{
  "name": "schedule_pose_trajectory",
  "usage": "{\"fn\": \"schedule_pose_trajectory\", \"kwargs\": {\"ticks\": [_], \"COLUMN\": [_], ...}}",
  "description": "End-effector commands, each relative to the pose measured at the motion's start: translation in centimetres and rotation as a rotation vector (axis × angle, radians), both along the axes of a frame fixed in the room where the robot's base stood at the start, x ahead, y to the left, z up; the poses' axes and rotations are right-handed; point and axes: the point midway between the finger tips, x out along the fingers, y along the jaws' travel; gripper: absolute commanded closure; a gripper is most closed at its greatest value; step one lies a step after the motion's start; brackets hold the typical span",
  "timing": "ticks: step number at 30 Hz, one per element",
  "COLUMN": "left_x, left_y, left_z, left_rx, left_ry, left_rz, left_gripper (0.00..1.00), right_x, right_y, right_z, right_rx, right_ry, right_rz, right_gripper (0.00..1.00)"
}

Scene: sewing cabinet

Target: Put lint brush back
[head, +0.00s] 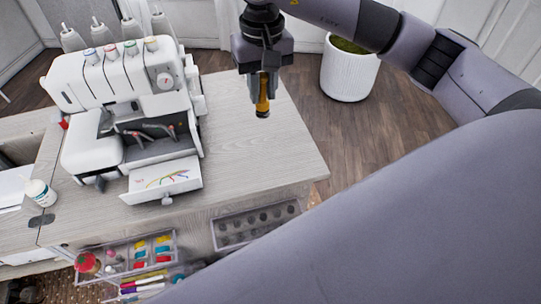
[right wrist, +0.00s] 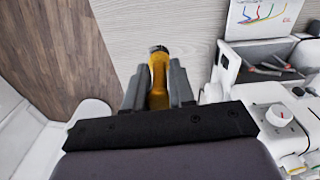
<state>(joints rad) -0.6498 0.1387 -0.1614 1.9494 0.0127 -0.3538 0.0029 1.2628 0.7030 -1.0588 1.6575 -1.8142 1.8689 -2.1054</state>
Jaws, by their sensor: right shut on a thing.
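My right gripper (head: 262,90) is shut on a small amber-yellow object with a dark end, which I take to be the lint brush (head: 263,103). It is held upright, dark end down, above the right part of the grey wood tabletop (head: 265,155). In the right wrist view the amber handle (right wrist: 158,82) sits between the two fingers of the right gripper (right wrist: 159,88). The part inside the gripper is hidden. My left gripper is not in view.
A white serger (head: 125,105) with an open front cover stands left of the gripper. A holder with round holes (head: 257,222) and a clear organizer (head: 128,256) of coloured items hang along the cabinet front. A white bottle (head: 40,191) stands left. A planter (head: 348,72) is behind.

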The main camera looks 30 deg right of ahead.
Motion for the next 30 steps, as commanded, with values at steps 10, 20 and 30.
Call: {"fn": "schedule_pose_trajectory", "kwargs": {"ticks": [10,20,30], "left_x": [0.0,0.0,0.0], "left_y": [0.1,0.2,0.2], "left_z": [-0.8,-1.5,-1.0], "left_rx": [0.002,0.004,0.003], "left_ry": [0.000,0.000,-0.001], "left_rz": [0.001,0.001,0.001], "left_gripper": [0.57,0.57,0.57], "right_x": [1.4,1.3,1.3], "right_y": [-0.4,-0.3,-0.3], "right_z": [3.0,-3.6,-11.0], "right_rx": [0.009,0.009,0.008], "right_ry": [0.043,0.048,0.044], "right_rz": [-0.064,-0.065,-0.065], "right_gripper": [1.00,1.00,1.00]}}
